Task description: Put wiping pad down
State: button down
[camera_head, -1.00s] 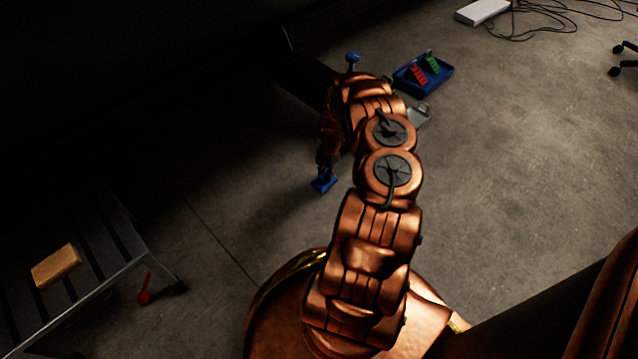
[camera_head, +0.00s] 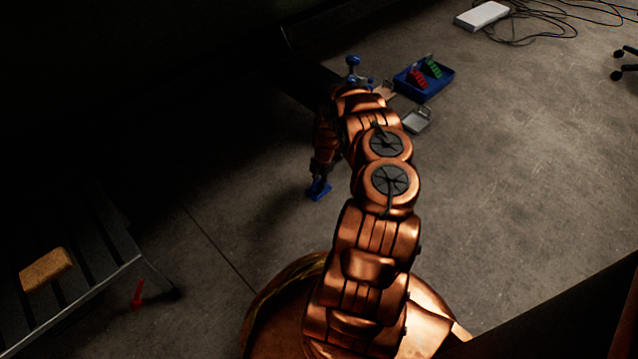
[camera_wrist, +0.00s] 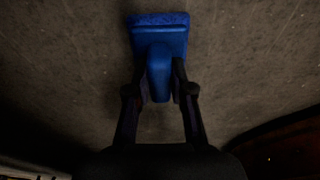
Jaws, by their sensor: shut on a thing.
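A blue wiping pad (camera_head: 319,188) with a raised handle is held at the end of my arm, over the concrete floor. In the wrist view the pad (camera_wrist: 160,32) shows its wide flat head at the top, with its handle running down between the fingers. My gripper (camera_wrist: 162,78) is shut on this handle. In the head view my gripper (camera_head: 321,172) is partly dark, left of my arm. I cannot tell whether the pad touches the floor.
A slatted bench (camera_head: 85,225) at left bears a tan block (camera_head: 46,269). A red item (camera_head: 137,294) lies near its leg. A blue tray (camera_head: 424,78) and a grey case (camera_head: 417,119) sit beyond my arm.

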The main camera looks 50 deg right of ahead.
jog(key=c, duration=1)
grip_release()
notch_tip(320, 180, up, 13)
jog(key=d+p, duration=0.2)
jog(key=p, duration=0.4)
jog(key=s+a+r+m+g+h, duration=0.15)
jog(key=a+r+m, duration=0.35)
jog(key=r, duration=0.5)
jog(key=s+a+r+m, duration=0.2)
jog(key=s+a+r, duration=0.1)
jog(key=a+r, duration=0.55)
jog(key=s+a+r+m+g, duration=0.15)
jog(key=a+r+m, duration=0.35)
jog(key=r, duration=0.6)
jog(key=s+a+r+m, duration=0.2)
jog(key=s+a+r, duration=0.1)
jog(key=s+a, duration=0.4)
jog(key=s+a+r+m, duration=0.1)
jog(key=s+a+r, duration=0.2)
jog(key=s+a, duration=0.4)
jog(key=s+a+r+m, duration=0.2)
jog(key=s+a+r, duration=0.1)
jog(key=s+a, duration=0.4)
jog(key=shift+s+r+m, duration=0.15)
jog(key=shift+s+r, duration=0.05)
jog(key=shift+s, duration=0.6)
jog(key=shift+s+r+m, duration=0.15)
jog(key=shift+s+r, duration=0.05)
jog(key=shift+s, duration=0.6)
